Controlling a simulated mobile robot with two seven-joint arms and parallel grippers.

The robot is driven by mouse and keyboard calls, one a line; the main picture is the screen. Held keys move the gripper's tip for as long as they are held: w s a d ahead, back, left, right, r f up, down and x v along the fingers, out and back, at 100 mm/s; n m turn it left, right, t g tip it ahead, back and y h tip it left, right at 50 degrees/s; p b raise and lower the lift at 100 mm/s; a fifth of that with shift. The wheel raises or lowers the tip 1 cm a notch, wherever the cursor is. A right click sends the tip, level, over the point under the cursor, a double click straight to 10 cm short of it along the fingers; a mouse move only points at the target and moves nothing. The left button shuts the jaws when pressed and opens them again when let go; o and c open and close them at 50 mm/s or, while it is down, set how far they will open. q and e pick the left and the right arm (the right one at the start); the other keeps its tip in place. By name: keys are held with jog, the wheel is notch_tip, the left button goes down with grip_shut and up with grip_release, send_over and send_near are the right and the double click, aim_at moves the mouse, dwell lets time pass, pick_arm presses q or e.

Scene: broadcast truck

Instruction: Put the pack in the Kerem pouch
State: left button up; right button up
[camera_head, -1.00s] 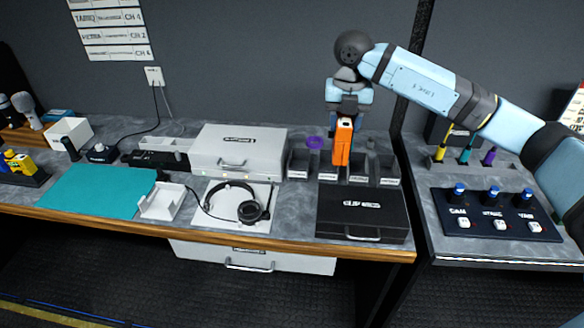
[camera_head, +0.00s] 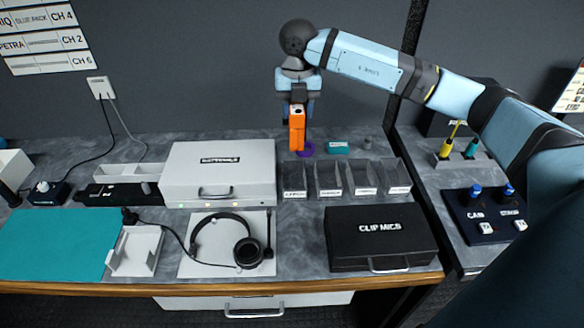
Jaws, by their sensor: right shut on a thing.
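My right gripper (camera_head: 299,97) points down and is shut on an upright orange pack (camera_head: 297,131). The pack hangs at the back of a row of several dark open pouches, behind the gap between the leftmost pouch (camera_head: 293,179) and the second pouch (camera_head: 328,178). Farther right are a third pouch (camera_head: 362,177) and a rightmost pouch (camera_head: 396,175). Each has a white name label too small to read, so I cannot tell which is Kerem's. The pouches look empty. My left gripper is not in view.
A purple ring (camera_head: 306,150), a teal block (camera_head: 337,147) and a small grey cylinder (camera_head: 367,143) sit behind the pouches. A black CLIP MICS case (camera_head: 380,237) is in front. A white case (camera_head: 220,174) and headset (camera_head: 226,239) lie left. A wall chart (camera_head: 45,40) lists channels.

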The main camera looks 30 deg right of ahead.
notch_tip(320, 180, down, 17)
jog(key=shift+p, duration=0.7)
jog(key=shift+f, duration=0.15)
jog(key=o, duration=1)
jog(key=shift+o, duration=0.2)
